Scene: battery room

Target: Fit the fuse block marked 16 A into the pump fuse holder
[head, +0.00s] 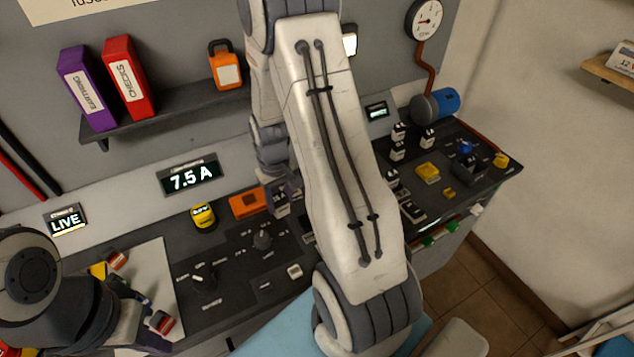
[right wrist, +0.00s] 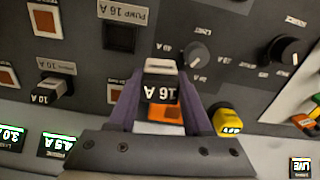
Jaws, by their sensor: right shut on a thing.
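My right gripper (right wrist: 158,95) is shut on the fuse block marked 16 A (right wrist: 161,92), a dark block with a white top, held between its purple fingers. In the right wrist view, the pump fuse holder (right wrist: 118,38) is a dark, empty socket under the PUMP 16 A label (right wrist: 125,12), beyond and left of the held block; the two are apart. In the head view my right gripper (head: 281,197) is partly hidden by my arm, over the panel. My left gripper (head: 143,338) is at the lower left, mostly hidden by its own wrist.
An orange block (head: 247,204) and a yellow block (head: 203,215) stand on the panel near my right gripper. A 10 A fuse (right wrist: 47,92) sits in another holder. Knobs (head: 262,239) rise from the panel. Coloured blocks (head: 160,322) lie near my left gripper.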

